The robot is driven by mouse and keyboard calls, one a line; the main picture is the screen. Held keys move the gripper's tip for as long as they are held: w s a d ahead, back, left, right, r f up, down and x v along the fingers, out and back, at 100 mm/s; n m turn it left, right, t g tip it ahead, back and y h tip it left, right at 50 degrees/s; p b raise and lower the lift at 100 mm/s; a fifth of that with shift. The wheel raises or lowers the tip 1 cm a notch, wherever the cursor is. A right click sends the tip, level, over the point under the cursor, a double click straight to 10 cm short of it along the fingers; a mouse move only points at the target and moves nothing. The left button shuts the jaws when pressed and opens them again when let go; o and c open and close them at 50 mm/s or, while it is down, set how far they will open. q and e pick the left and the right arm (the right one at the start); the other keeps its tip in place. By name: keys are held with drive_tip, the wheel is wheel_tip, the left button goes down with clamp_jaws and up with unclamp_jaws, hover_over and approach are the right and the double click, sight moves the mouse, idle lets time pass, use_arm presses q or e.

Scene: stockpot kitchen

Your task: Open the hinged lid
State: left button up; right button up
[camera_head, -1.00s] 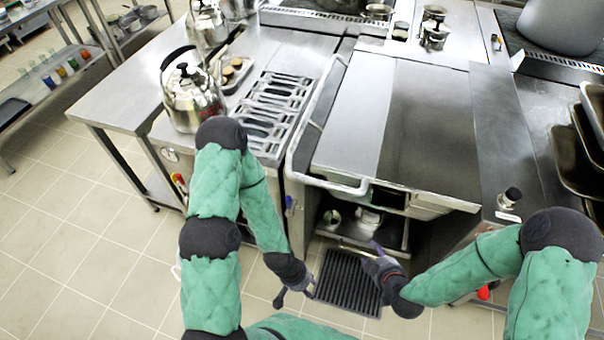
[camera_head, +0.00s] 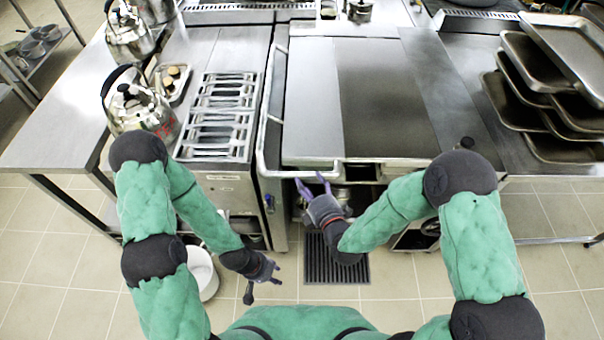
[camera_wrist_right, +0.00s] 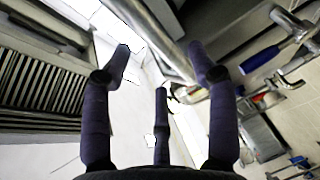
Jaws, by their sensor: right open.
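The hinged lid (camera_head: 385,95) is a broad steel plate, lying flat and closed on the middle cooking unit. A tubular steel handle (camera_head: 268,135) runs along its left side and bends round the front corner. My right gripper (camera_head: 313,184) is open and empty, just in front of and below the handle's front part. In the right wrist view its three fingers are spread, and a steel bar (camera_wrist_right: 155,35) passes beyond the fingertips, apparently not gripped. My left gripper (camera_head: 268,275) hangs low over the floor, away from the lid; its finger opening is too small to judge.
A kettle (camera_head: 140,108) and a slotted rack (camera_head: 218,115) stand on the left counter. Stacked trays (camera_head: 525,75) lie at the right. A floor grate (camera_head: 335,265) lies below my right gripper, and a white bucket (camera_head: 203,272) near my left arm. Open floor lies in front.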

sight(304, 175)
drive_tip(key=shift+b+x, duration=0.35)
drive_tip(key=shift+x, duration=2.35)
drive_tip(key=shift+c, duration=0.3)
clamp_jaws()
